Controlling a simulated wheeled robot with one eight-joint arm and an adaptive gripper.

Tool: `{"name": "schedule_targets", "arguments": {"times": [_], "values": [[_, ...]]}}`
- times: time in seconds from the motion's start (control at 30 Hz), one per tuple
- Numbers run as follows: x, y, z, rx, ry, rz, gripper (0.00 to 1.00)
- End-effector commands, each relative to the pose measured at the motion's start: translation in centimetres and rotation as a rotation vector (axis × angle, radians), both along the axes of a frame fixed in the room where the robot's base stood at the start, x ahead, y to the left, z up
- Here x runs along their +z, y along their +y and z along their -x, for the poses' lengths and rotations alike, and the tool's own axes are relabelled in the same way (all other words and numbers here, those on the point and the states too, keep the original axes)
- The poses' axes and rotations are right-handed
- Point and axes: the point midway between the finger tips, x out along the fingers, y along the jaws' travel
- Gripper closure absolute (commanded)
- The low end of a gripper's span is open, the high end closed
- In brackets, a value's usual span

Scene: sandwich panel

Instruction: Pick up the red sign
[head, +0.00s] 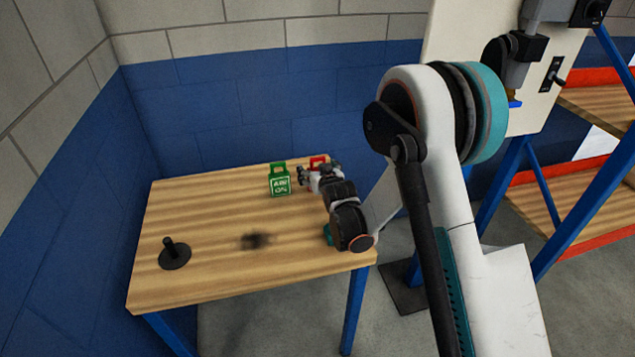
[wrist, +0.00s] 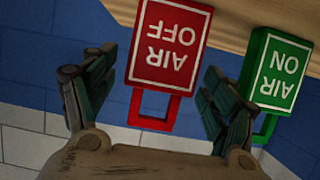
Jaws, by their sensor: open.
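The red sign (wrist: 170,45), marked AIR OFF, appears upside down in the wrist view, with its open red handle toward my gripper. My gripper (wrist: 150,75) is open, with one finger on each side of the red sign and visible gaps to both. In the head view my gripper (head: 308,177) is over the table's far right part and hides most of the red sign (head: 318,161); only its red top shows. The green sign (head: 280,182), marked AIR ON, stands just left of it. It also shows in the wrist view (wrist: 278,75), close to one finger.
The wooden table (head: 205,215) also holds a black round base with a short post (head: 174,253) at the front left. A dark smudge or shadow lies mid-table. Blue walls border the back and left. A pale panel (head: 440,50) and shelves (head: 560,195) stand at right.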

Motion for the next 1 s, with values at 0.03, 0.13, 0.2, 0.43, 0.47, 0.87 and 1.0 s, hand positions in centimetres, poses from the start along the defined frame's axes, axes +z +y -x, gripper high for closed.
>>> {"name": "schedule_targets", "arguments": {"times": [0.03,0.13,0.2,0.43,0.47,0.87,1.0], "values": [[-0.3,0.1,-0.4,0.0,0.0,0.0,0.22],[-0.2,0.1,-0.6,0.0,0.0,0.0,0.22],[-0.1,0.1,-0.5,0.0,0.0,0.0,0.22],[-0.1,0.1,-0.5,0.0,0.0,0.0,0.6],[-0.1,0.1,-0.5,0.0,0.0,0.0,0.67],[0.1,0.1,-0.5,0.0,0.0,0.0,0.7],[1.0,0.1,-0.5,0.0,0.0,0.0,0.7]]}}
